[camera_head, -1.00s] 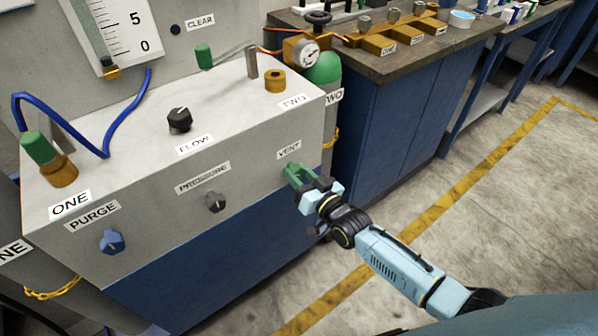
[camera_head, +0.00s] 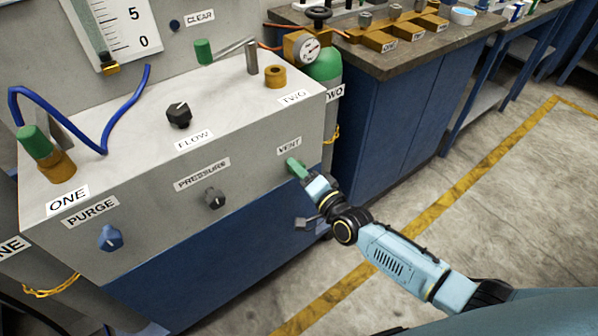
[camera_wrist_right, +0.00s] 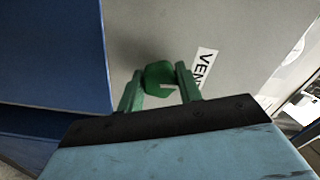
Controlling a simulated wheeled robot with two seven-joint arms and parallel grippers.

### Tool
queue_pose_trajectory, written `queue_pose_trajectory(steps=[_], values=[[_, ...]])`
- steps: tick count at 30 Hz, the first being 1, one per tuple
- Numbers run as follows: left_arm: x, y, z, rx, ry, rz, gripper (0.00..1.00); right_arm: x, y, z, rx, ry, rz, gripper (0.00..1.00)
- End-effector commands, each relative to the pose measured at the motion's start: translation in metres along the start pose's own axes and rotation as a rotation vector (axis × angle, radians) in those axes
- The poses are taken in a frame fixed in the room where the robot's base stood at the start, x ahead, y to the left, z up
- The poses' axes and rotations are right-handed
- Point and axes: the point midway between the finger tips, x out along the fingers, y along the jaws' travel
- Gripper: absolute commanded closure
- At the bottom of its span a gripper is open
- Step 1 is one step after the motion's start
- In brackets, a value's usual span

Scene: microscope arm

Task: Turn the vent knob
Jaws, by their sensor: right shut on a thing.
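The vent knob (camera_wrist_right: 159,78) is green with a pale pointer mark, on the grey front panel beside the VENT label (camera_head: 289,146). In the right wrist view it sits between the two green fingers of my right gripper, which is shut on it. In the head view, the right gripper (camera_head: 296,167) reaches the panel just below the label, and its fingers largely hide the knob. My left gripper is not in view.
The same panel carries a blue purge knob (camera_head: 110,238) and a dark pressure knob (camera_head: 214,198). A black flow knob (camera_head: 179,115) is on top. A green cylinder (camera_head: 325,68) stands behind the box's right end. The floor to the right is open.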

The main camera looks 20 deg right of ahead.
Motion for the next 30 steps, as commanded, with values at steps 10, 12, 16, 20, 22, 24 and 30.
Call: queue_pose_trajectory(steps=[10, 12, 16, 20, 22, 24, 30], values=[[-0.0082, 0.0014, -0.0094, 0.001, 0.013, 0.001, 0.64, -0.0007, 0.0011, 0.0012, 0.122, -0.002, 0.002, 0.88], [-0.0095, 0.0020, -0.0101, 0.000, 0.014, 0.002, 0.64, -0.0008, 0.0011, 0.0011, 0.132, -0.002, 0.003, 0.88], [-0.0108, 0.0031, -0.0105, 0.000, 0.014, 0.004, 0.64, -0.0008, 0.0010, 0.0011, 0.141, -0.002, 0.003, 0.88], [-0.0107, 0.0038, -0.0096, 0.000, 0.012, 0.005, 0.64, -0.0008, 0.0009, 0.0012, 0.142, -0.002, 0.003, 0.88], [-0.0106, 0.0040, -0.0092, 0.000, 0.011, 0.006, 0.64, -0.0008, 0.0009, 0.0011, 0.142, -0.002, 0.003, 0.88], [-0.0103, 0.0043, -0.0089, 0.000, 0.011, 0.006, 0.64, -0.0008, 0.0009, 0.0012, 0.142, -0.002, 0.003, 0.88], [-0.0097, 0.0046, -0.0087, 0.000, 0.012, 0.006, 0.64, -0.0006, 0.0006, 0.0009, 0.141, -0.001, 0.002, 0.44]])
